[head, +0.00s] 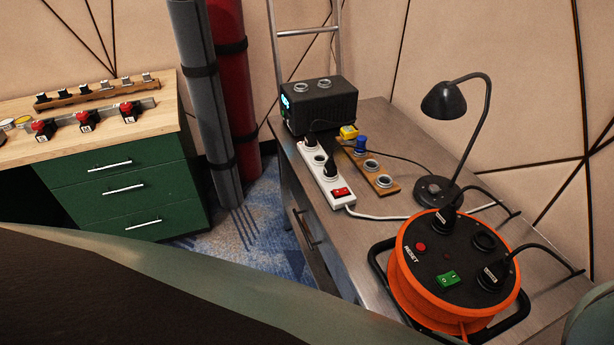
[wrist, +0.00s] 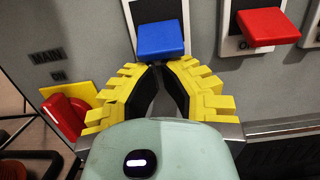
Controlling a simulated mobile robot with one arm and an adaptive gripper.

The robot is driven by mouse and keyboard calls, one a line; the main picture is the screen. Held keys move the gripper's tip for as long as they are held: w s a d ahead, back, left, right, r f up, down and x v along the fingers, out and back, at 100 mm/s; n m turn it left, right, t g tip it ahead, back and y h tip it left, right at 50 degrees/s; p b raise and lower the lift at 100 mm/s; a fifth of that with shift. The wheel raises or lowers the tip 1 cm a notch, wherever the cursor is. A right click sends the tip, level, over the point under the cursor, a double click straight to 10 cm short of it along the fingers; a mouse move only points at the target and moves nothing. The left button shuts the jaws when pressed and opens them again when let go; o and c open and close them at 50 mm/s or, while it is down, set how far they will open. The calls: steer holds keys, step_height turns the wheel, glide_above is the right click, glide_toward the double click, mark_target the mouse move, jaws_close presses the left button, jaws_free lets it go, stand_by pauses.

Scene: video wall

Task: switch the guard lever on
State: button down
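My gripper (wrist: 162,68) shows in the wrist view, with yellow ridged fingers and dark inner pads. The fingertips are drawn together and I see nothing held between them. They are at the lower edge of a blue lever paddle (wrist: 161,38) on a grey panel; I cannot tell whether they touch it. A red lever paddle (wrist: 270,26) sits to the right of the blue one, with its label mostly covered. No readable label names the guard lever. The head view shows neither my gripper nor this panel.
A red rotary switch (wrist: 66,115) marked MAIN ON is left of my gripper. In the head view, a metal bench holds an orange cable reel (head: 405,270), a power strip (head: 325,178) and a lamp (head: 445,101). A green-drawered desk (head: 110,187) stands at left.

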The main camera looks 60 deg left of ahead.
steer(key=shift+r+p, duration=0.15)
steer(key=shift+p, duration=0.15)
steer(key=shift+r+g+p, duration=0.1)
steer(key=shift+g+p, duration=0.2)
steer(key=shift+p, duration=0.35)
